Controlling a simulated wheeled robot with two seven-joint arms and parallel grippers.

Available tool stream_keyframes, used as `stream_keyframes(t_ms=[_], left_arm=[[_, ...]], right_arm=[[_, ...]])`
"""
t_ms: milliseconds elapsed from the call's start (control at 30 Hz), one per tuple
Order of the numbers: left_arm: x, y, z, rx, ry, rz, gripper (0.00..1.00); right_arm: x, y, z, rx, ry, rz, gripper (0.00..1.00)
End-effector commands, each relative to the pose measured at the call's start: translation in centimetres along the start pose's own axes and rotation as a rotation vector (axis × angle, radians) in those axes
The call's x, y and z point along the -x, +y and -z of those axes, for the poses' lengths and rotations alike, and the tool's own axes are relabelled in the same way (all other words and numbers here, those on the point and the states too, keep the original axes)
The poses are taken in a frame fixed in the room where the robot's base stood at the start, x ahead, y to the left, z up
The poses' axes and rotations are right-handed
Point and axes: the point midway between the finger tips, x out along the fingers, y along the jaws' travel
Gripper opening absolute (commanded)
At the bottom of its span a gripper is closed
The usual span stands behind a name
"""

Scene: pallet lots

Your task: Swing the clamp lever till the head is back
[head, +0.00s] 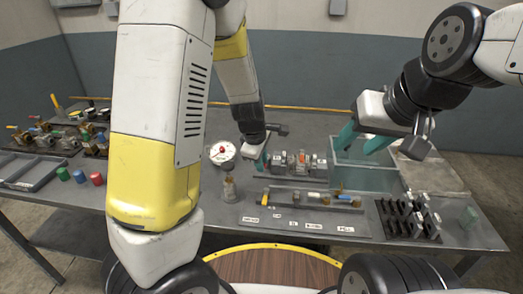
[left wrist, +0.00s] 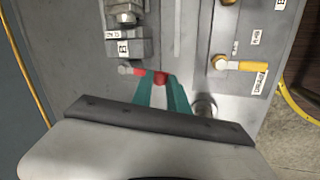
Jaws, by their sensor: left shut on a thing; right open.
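My left gripper (head: 262,160) is at the left end of the row of grey fixtures on the bench. In the left wrist view its teal fingers (left wrist: 162,88) are closed around a red lever part (left wrist: 160,77), taken to be the clamp lever. The clamp head's position cannot be told. My right gripper (head: 364,140) is open and empty above the teal bin.
The teal bin (head: 375,178) stands behind a panel with a yellow-handled valve (left wrist: 240,65). A round gauge (head: 222,151) is left of my left gripper. A black rack (head: 408,218) stands at the right. Coloured cylinders (head: 80,176) and a grey tray (head: 30,172) are at the left.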

Motion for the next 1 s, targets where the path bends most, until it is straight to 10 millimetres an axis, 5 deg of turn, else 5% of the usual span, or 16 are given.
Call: stream_keyframes(t_ms=[800, 833, 900, 1000], left_arm=[[-0.16, 0.01, -0.38, 0.109, 0.041, 0.002, 0.00], [-0.16, 0.01, -0.38, 0.109, 0.041, 0.002, 0.26], [-0.17, -0.03, -0.40, 0.108, 0.041, 0.003, 0.40], [-0.19, -0.15, -0.43, 0.108, 0.040, 0.006, 0.42]], right_arm=[[0.00, 0.00, 0.00, 0.000, 0.000, 0.000, 0.48], [0.00, 0.00, 0.00, 0.000, 0.000, 0.000, 0.48], [0.00, 0.00, 0.00, 0.000, 0.000, 0.000, 0.48], [0.00, 0.00, 0.00, 0.000, 0.000, 0.000, 0.48]])
